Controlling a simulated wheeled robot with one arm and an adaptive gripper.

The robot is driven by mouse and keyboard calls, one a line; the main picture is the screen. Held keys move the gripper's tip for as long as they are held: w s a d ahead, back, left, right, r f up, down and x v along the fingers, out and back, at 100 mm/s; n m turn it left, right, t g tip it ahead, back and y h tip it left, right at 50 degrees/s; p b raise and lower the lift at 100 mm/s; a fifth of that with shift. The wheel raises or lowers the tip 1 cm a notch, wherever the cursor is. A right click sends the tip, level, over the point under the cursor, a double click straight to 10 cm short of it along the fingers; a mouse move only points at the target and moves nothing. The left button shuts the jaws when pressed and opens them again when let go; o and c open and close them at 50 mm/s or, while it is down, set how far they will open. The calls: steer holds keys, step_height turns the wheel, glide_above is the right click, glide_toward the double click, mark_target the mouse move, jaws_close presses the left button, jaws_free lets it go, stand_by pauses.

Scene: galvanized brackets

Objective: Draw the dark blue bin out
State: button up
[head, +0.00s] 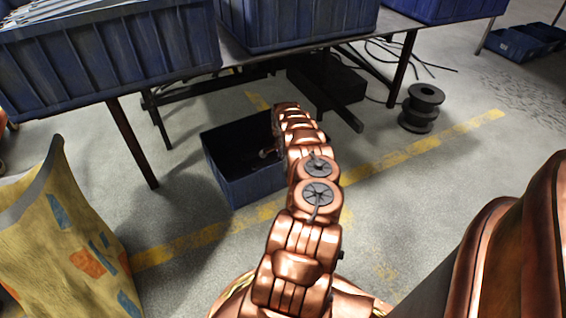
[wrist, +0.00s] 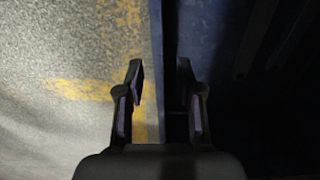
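The dark blue bin (head: 250,188) stands on the floor beneath the table edge, open at the top with a dark inside. My arm reaches over its right side in the head view, hiding that wall, and my gripper is mostly hidden there. In the wrist view the bin's blue wall (wrist: 205,35) runs up the picture right of centre. My gripper (wrist: 160,73) is open. Its left finger is over the lit floor and its right finger over the bin's dark side, with the wall's edge line between them. I see no finger clearly touching it.
A table (head: 235,62) with larger blue crates (head: 105,55) stands above and behind, its dark legs close by. A black spool (head: 421,108) stands to the right. A patterned yellow sack-like object (head: 65,240) is at left. Yellow tape (head: 190,242) crosses open floor in front.

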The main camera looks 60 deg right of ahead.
steer(key=shift+f, duration=0.5)
jaws_close()
stand_by(0.6)
